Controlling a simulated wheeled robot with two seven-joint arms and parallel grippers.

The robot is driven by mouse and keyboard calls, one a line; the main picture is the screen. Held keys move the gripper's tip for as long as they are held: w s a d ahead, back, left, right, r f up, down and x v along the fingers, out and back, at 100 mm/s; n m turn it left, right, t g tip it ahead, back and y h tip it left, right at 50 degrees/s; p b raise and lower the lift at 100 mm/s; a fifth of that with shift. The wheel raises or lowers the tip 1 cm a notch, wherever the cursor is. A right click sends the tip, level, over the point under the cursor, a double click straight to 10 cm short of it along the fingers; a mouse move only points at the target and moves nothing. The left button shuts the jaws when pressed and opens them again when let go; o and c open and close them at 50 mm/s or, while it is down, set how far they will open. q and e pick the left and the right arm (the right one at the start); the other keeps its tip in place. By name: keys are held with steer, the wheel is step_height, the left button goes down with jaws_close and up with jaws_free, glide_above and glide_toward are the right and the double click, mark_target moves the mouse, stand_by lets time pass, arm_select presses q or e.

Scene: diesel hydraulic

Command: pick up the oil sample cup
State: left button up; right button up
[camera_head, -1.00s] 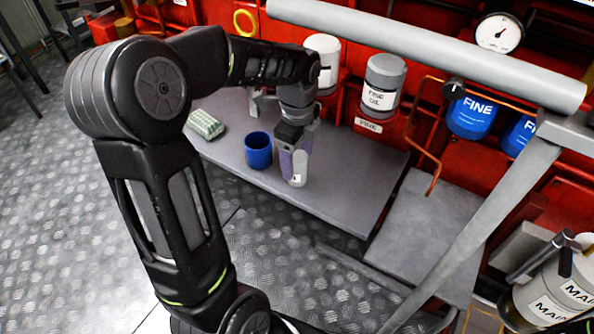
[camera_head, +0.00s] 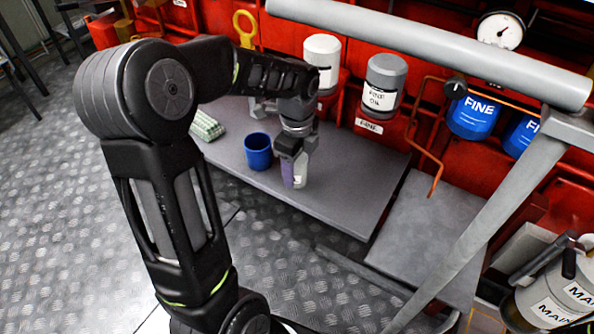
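A plain blue cup (camera_head: 258,152) stands upright on the grey shelf (camera_head: 340,190); I take it for the oil sample cup. My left gripper (camera_head: 294,157) points down just to the right of the cup, apart from it. A small purple and white container (camera_head: 299,172) stands directly under and between the fingers, partly hidden by them. I cannot tell whether the fingers are closed on it. My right gripper is not in view.
A green and white checked cloth (camera_head: 206,126) lies left of the cup. White (camera_head: 322,60) and grey (camera_head: 383,82) canisters stand behind the shelf. A thick grey pipe (camera_head: 430,50) crosses above. The shelf's right part is clear.

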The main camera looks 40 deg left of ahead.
arm_select(q)
steer(key=c, duration=1.1)
step_height(320, 180, up, 10)
steer(key=p, duration=0.2)
